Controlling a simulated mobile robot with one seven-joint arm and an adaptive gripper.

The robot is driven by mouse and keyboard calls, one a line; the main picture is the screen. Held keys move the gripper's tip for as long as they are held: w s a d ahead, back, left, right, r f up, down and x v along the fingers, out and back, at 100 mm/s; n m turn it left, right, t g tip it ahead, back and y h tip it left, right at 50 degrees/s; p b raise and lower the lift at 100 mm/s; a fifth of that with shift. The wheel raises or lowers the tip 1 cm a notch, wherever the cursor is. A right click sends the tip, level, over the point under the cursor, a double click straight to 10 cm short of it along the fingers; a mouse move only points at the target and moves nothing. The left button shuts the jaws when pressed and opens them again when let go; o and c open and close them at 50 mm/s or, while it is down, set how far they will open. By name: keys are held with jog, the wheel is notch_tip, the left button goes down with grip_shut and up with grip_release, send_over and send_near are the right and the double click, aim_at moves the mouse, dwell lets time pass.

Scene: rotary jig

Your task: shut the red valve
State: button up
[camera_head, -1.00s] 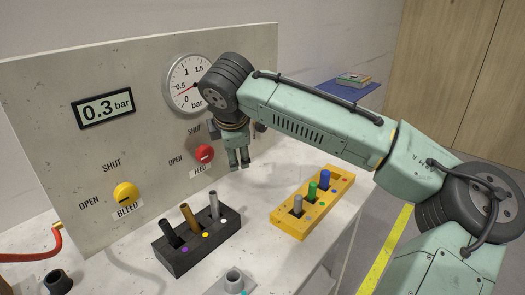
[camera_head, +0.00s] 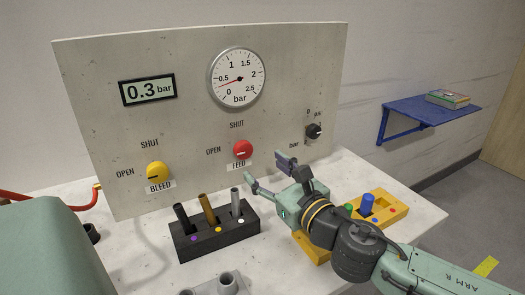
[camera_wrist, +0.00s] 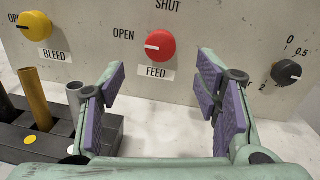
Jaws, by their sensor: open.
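The red valve (camera_head: 243,150) is a round knob on the upright panel, labelled FEED, with OPEN at its left and SHUT above. In the wrist view the red valve (camera_wrist: 160,45) shows a white mark lying level on its left side, towards OPEN. My gripper (camera_head: 268,170) is open, pointing at the panel from in front and below right of the knob. In the wrist view my gripper (camera_wrist: 161,82) has its purple-padded fingers spread to either side below the knob, empty and apart from it.
A yellow BLEED valve (camera_head: 155,172) is left on the panel, and a black knob (camera_head: 313,132) right. A black block (camera_head: 192,247) with several pegs and a yellow block (camera_head: 392,208) stand on the table. The display (camera_head: 147,90) reads 0.3 bar.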

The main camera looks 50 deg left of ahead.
aim_at(246, 152)
jog(key=p+x, duration=0.2)
jog(key=x, duration=0.7)
jog(key=shift+w+a+p, duration=0.1)
jog(key=shift+a+p, duration=0.25)
jog(key=shift+a, duration=0.05)
jog(key=shift+c, duration=0.4)
jog(key=c, duration=1.1)
